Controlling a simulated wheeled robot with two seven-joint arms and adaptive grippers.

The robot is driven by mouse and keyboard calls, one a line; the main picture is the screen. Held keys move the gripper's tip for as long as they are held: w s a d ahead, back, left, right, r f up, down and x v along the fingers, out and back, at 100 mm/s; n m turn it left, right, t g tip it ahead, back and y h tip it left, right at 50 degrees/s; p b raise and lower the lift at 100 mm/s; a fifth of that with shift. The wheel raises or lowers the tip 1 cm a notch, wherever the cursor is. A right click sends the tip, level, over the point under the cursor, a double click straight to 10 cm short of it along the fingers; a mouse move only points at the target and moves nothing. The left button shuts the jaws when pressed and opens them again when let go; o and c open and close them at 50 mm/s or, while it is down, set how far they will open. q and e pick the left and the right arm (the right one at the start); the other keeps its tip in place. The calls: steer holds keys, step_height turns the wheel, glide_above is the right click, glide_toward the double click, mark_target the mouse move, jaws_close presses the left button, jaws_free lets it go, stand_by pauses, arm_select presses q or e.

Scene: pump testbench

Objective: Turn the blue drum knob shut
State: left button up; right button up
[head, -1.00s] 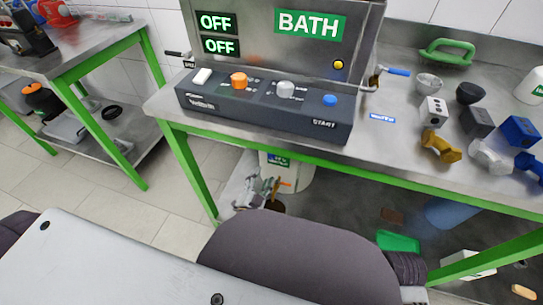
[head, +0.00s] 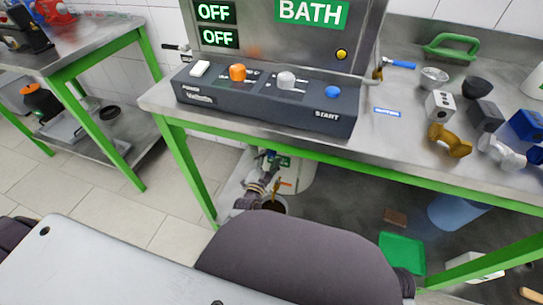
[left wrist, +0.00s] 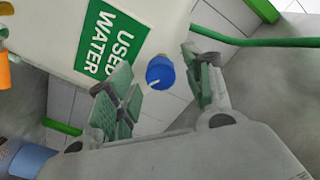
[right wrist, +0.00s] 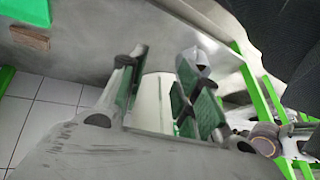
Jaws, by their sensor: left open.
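The blue drum knob (left wrist: 160,72), with a white mark on it, sits at the edge of the white drum (left wrist: 65,40) labelled USED WATER in the left wrist view. My left gripper (left wrist: 157,78) is open, with one finger on each side of the knob and visible gaps; I cannot tell any contact. In the head view the drum (head: 300,178) stands under the bench, and my left gripper (head: 268,160) is at its left side; the knob is not clear there. My right gripper (right wrist: 160,68) is open and empty in the right wrist view, with a white container behind it.
The steel bench (head: 400,135) with green legs stands over the drum. A dark control panel (head: 265,98) is on top.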

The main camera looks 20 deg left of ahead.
mark_target(270, 157)
arm_select(q)
steer(key=shift+w+b, duration=0.4)
steer(key=shift+w, duration=1.1)
arm_select(e)
steer(key=f, duration=0.2)
steer(key=shift+s+a+f, duration=0.15)
steer(key=shift+a+f, duration=0.1)
steer(key=shift+f, duration=0.1)
arm_select(q)
steer(key=c, duration=1)
arm_select(e)
steer(key=shift+w+r+t, duration=0.3)
steer(key=shift+w+r, duration=0.2)
steer(key=shift+w, duration=0.05)
